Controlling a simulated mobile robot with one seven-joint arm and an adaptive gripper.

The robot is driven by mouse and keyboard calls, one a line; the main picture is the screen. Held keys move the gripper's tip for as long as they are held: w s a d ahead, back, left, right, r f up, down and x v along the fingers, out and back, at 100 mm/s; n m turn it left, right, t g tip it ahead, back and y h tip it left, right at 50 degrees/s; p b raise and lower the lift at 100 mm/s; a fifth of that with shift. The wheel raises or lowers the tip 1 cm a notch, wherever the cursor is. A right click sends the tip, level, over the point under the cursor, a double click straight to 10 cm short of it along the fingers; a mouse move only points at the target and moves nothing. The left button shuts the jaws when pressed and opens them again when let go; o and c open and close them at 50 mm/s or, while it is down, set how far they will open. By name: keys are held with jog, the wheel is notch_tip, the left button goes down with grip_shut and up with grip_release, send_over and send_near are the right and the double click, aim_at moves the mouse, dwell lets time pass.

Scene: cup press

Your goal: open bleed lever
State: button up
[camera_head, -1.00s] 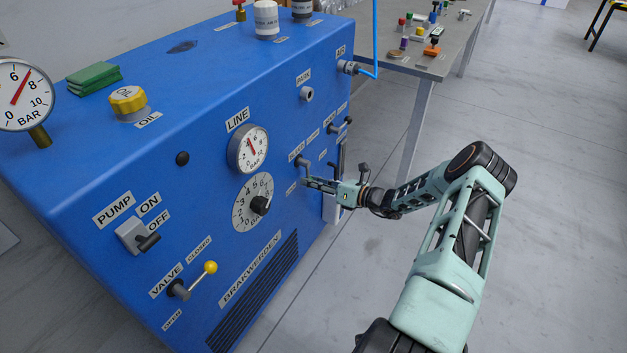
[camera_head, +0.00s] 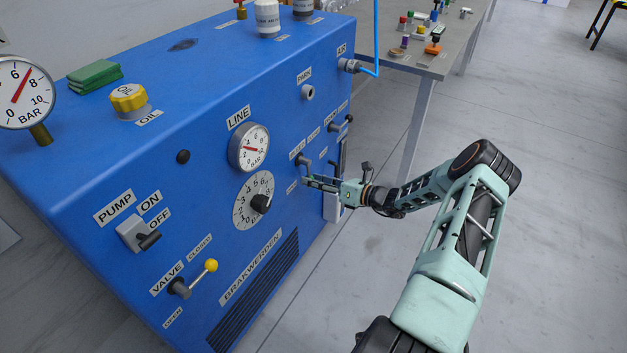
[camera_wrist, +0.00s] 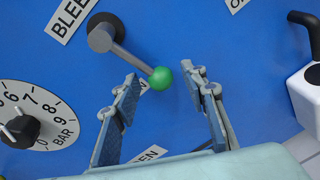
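The bleed lever shows in the wrist view as a grey hub (camera_wrist: 103,35) under a partly cut-off "BLEE" label. Its grey rod slants down right to a green ball (camera_wrist: 161,78). My gripper (camera_wrist: 163,80) is open, with the ball between its fingertips and a visible gap on both sides. A label ending in "EN" (camera_wrist: 150,155) is partly covered lower down, and another label behind the left finger is mostly hidden. In the head view my gripper (camera_head: 308,181) is at the panel just below the lever's hub (camera_head: 303,160); the ball is hard to make out there.
The dial (camera_wrist: 25,115) lies left of my gripper. A white box with a black handle (camera_wrist: 308,88) stands at the right. In the head view, the line gauge (camera_head: 249,147) has its needle pointing left. The yellow-knobbed valve lever (camera_head: 211,265) is farther left. Open floor lies at the right.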

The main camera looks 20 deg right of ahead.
jog(key=v, duration=1.1)
jog(key=shift+s, duration=0.2)
jog(key=shift+r, duration=0.1)
